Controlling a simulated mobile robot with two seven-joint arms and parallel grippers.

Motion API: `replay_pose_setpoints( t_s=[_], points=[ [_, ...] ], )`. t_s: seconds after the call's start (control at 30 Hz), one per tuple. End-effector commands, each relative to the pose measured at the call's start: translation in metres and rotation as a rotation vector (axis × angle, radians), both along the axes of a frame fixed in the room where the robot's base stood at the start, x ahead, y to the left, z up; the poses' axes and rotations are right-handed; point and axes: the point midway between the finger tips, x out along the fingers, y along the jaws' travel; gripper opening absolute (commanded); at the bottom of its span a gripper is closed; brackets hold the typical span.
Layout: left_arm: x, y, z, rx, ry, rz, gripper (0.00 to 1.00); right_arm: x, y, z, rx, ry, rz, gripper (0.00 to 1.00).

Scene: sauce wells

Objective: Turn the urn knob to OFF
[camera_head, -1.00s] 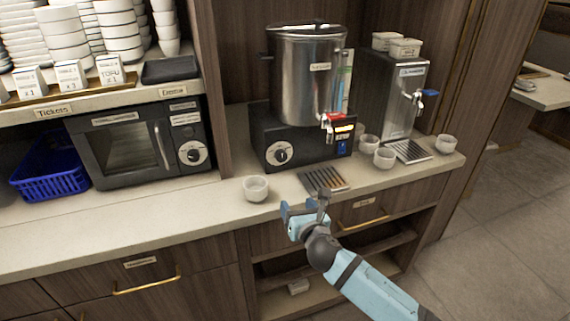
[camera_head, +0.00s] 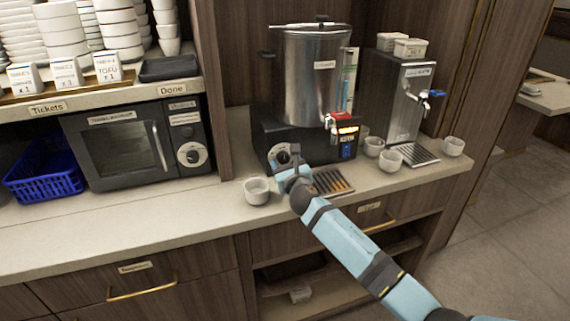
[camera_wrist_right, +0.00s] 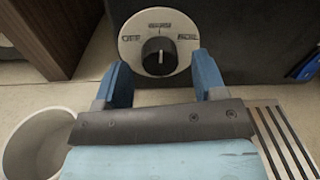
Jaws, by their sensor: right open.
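The urn (camera_head: 318,75) is a steel cylinder on a black base at the back of the counter. Its knob (camera_wrist_right: 159,57) is a black cylinder on a round pale dial (camera_wrist_right: 135,27). The knob's white mark points up toward the middle label; the small labels are too blurred to read surely. My right gripper (camera_head: 289,163) is open in front of the dial and partly covers it in the head view. In the wrist view its blue fingers (camera_wrist_right: 164,72) stand apart, one to each side below the knob, with nothing between them. My left gripper is not in view.
A white cup (camera_head: 256,191) stands on the counter just left of my right gripper. A slatted drip tray (camera_head: 331,183) lies to its right. More cups (camera_head: 390,160) and a second dispenser (camera_head: 400,95) stand further right. A microwave (camera_head: 135,143) is on the left.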

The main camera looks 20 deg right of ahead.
Motion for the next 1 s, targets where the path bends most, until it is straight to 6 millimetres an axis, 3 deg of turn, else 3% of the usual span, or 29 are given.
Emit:
replay_pose_setpoints(
  t_s=[0.17,0.43,0.6,0.67,1.0],
  points=[
    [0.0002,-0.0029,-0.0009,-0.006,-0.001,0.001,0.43,0.0108,0.0002,-0.0004,0.001,0.001,0.000,0.64],
    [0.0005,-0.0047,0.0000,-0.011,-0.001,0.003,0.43,0.0116,0.0001,0.0000,0.001,0.000,0.001,0.64],
    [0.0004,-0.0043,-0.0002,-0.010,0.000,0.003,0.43,0.0115,-0.0001,-0.0001,0.001,0.001,0.000,0.25],
    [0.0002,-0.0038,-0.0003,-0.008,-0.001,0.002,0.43,0.0114,-0.0001,-0.0001,0.001,0.001,0.000,0.15],
    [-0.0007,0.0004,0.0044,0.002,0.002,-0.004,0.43,0.0115,-0.0011,0.0017,-0.043,0.000,-0.001,0.15]
  ],
)
